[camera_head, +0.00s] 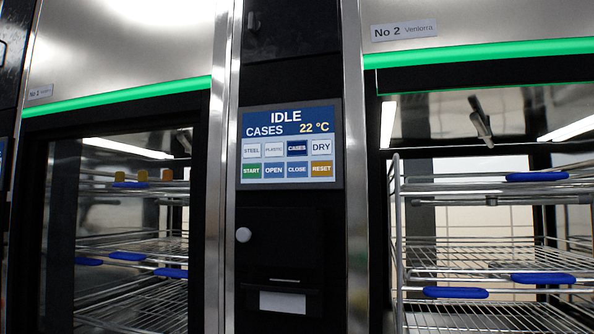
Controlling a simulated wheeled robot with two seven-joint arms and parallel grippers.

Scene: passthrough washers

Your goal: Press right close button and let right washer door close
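The control panel (291,186) is on the dark column in the middle, with a lit screen reading IDLE, CASES, 22 °C. Neither of my grippers is in view.
The left washer (130,50), also labelled No 2, has a lit green strip and racks with blue clips behind a darker front. Nothing visible stands before the panel.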

